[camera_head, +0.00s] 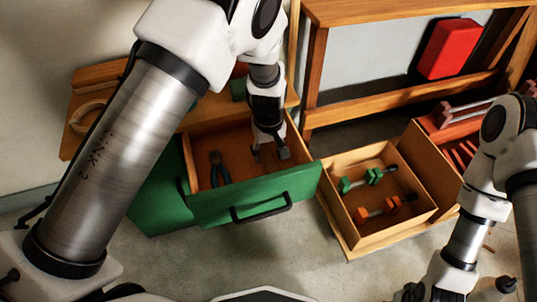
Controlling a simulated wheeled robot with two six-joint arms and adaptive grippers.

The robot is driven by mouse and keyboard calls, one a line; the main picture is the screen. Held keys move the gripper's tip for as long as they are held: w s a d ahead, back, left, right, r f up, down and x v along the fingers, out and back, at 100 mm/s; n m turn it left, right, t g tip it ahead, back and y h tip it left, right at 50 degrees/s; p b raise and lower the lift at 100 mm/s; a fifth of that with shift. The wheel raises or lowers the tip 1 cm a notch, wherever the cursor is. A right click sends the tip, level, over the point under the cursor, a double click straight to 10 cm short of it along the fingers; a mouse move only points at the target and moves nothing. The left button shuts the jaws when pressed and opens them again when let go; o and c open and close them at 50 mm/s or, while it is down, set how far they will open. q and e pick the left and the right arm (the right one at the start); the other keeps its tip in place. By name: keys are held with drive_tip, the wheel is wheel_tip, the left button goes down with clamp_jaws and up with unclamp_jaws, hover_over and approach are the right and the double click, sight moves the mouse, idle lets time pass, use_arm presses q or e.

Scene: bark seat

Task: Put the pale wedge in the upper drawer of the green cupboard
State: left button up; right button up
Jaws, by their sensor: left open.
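The green cupboard (158,205) stands at the centre left with its upper drawer (305,180) pulled open. Blue-handled pliers (218,170) lie in the left part of the drawer. My left gripper (271,154) points down into the right rear part of the drawer, with its fingers apart and nothing visible between them. I cannot make out the pale wedge; my left arm and gripper hide part of the cupboard top and drawer. My right arm comes in at the right, and its gripper end at the bottom edge is too unclear to read.
A wooden box (350,222) with green and orange clamps stands right of the drawer. Beside it is a red-lined compartment (455,135). A wooden bench frame (400,95) with a red case (450,48) stands behind. The floor before the drawer is clear.

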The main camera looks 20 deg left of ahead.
sight(269, 160)
use_arm(q)
wheel_tip(269, 160, up, 10)
drive_tip(key=p, duration=0.3)
